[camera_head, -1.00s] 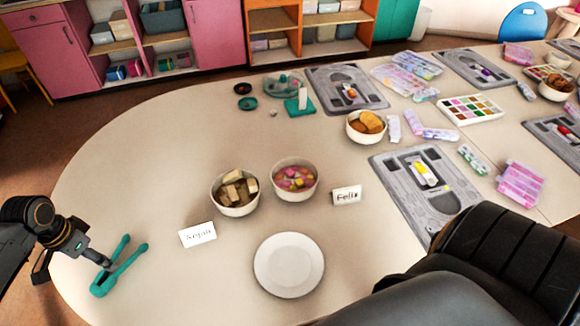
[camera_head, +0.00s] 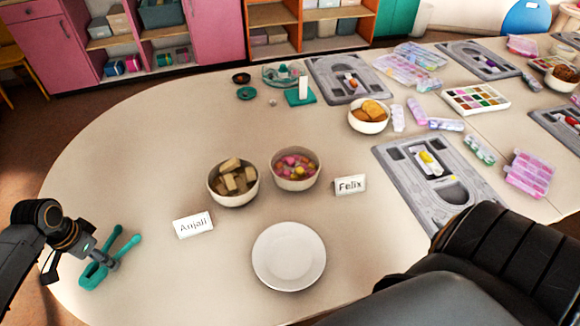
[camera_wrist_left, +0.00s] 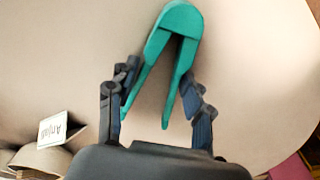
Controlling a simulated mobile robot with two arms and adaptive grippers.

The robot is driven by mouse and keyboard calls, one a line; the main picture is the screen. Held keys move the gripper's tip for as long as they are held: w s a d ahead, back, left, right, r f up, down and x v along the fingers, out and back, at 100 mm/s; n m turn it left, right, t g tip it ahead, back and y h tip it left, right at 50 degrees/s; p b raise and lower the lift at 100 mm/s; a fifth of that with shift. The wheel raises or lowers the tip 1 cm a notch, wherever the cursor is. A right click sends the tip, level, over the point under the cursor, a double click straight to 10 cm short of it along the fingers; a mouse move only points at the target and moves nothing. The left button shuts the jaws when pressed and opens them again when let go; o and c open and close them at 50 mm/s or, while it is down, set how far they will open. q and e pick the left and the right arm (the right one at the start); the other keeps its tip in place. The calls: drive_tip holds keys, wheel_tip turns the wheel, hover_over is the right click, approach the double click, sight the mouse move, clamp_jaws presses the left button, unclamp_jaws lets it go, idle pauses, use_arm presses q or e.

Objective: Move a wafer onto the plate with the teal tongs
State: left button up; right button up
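The teal tongs (camera_head: 93,276) lie on the table at the lower left, tips spread apart. In the left wrist view the tongs (camera_wrist_left: 172,38) lie between my left gripper's (camera_wrist_left: 156,95) two fingers, which are spread wide; whether a finger touches them is unclear. My left gripper (camera_head: 106,262) also shows at the tongs in the head view. Beige wafer blocks (camera_head: 233,177) sit in a white bowl (camera_head: 234,202) behind the plate. The empty white plate (camera_head: 289,256) lies at the front middle. My right gripper is out of view.
A name card "Anjali" (camera_head: 193,225) stands between tongs and plate. A bowl of colourful sweets (camera_head: 296,168), a "Felix" card (camera_head: 350,185) and a bowl of orange-brown pieces (camera_head: 369,116) stand farther right. A grey bead board (camera_head: 400,165) lies at right. The table's left is clear.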

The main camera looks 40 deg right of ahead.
use_arm(q)
drive_tip(key=shift+c, duration=0.5)
wheel_tip(320, 180, up, 12)
drive_tip(key=p, duration=1.1)
drive_tip(key=shift+p, duration=0.4)
drive_tip(key=s+a+r+n, duration=0.1)
drive_tip(key=s+r+n, duration=0.5)
drive_tip(key=s, duration=0.5)
drive_tip(key=s+a+r+n+b, duration=0.1)
drive_tip(key=s+r+n, duration=0.4)
drive_tip(key=s+r, duration=0.5)
drive_tip(key=shift+s+a+n+t+y, duration=0.3)
drive_tip(key=shift+s+a+n+y, duration=0.1)
drive_tip(key=shift+s+a, duration=0.4)
